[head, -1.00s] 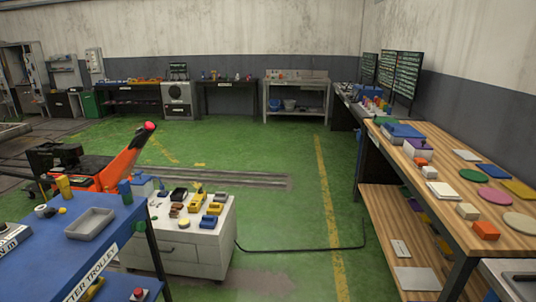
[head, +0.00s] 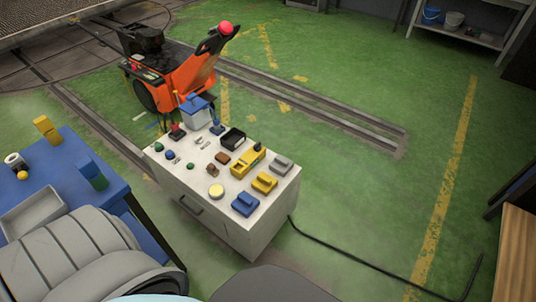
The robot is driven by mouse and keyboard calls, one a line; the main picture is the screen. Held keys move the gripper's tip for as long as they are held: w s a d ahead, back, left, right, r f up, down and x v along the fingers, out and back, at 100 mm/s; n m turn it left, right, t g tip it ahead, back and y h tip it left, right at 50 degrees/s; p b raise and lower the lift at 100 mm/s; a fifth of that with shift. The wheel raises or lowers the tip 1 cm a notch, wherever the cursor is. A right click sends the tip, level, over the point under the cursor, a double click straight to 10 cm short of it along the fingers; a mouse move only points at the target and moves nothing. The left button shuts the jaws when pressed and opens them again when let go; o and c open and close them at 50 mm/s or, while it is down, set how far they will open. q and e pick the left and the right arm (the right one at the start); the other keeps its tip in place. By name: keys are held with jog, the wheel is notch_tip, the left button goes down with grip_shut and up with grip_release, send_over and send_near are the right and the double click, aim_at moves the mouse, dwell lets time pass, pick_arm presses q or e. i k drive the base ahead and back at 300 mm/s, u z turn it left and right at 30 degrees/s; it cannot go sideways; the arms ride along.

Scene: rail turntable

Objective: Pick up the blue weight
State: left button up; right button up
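A white cabinet (head: 274,204) stands on the green floor with many small items on its top. A blue block with a raised grip (head: 245,203), which looks like the blue weight, sits at the near right corner of the top. A yellow block of similar shape (head: 264,182) and a grey one (head: 281,164) stand in a row behind it. Small dark blue round items (head: 169,155) lie at the left of the top. Neither of my grippers shows; large grey rounded parts of my own arm fill the lower left.
A blue trolley table (head: 125,184) with a grey tray (head: 32,209) stands at the left, close to the cabinet. An orange machine (head: 180,80) stands behind. A black cable (head: 345,262) runs across the floor at right. A wooden bench edge (head: 517,255) is at far right.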

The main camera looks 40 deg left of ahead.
aim_at(246, 203)
jog(key=i, duration=1.25)
jog(key=u, duration=3.45)
jog(key=i, duration=0.25)
jog(key=z, duration=1.6)
